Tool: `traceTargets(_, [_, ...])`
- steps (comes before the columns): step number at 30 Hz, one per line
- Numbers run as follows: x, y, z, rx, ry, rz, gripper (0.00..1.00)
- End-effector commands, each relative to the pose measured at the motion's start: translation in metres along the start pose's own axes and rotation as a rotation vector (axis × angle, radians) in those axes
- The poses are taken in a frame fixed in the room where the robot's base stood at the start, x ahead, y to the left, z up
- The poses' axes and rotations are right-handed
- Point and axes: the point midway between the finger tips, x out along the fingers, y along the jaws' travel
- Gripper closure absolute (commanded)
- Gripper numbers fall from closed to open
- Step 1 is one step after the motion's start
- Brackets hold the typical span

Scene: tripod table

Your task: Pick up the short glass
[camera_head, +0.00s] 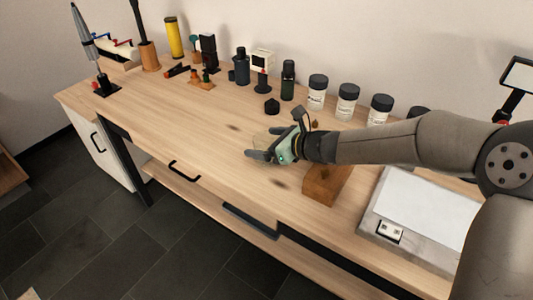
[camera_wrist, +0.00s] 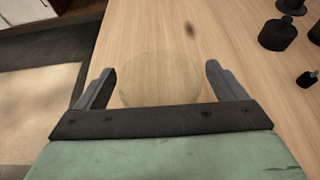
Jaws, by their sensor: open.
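The short glass (camera_wrist: 160,78) is clear and round, and stands on the wooden table in the wrist view. It sits between the two spread fingers of my gripper (camera_wrist: 160,85), with a gap showing at both sides. In the head view, my gripper (camera_head: 262,148) is low over the middle of the table, reaching in from the right. The glass shows there only faintly (camera_head: 263,138), partly behind the gripper. My gripper is open and holds nothing.
A wooden block (camera_head: 325,184) stands just right of my gripper. White jars with dark lids (camera_head: 317,92), dark bottles (camera_head: 288,80) and a small black object (camera_head: 271,106) stand behind. The wooden table (camera_head: 180,120) is clear to the left.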

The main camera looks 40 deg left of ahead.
Motion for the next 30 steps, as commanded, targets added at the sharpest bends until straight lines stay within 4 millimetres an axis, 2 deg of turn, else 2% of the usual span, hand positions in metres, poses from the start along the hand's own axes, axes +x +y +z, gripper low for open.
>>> traceTargets(3, [-0.001,0.000,0.000,0.000,0.000,0.000,0.09])
traceTargets(4, [-0.001,0.000,0.000,0.000,0.000,0.000,0.14])
traceTargets(9, [-0.001,0.000,0.000,0.000,0.000,0.000,0.62])
traceTargets(20, [-0.002,0.000,0.004,-0.002,-0.002,0.000,0.63])
traceTargets(23, [-0.005,0.000,0.012,-0.002,-0.003,-0.001,0.63])
traceTargets(27, [-0.013,0.000,0.031,-0.004,-0.003,-0.001,0.63])
traceTargets(30, [-0.033,0.003,0.042,-0.005,-0.001,-0.004,0.63])
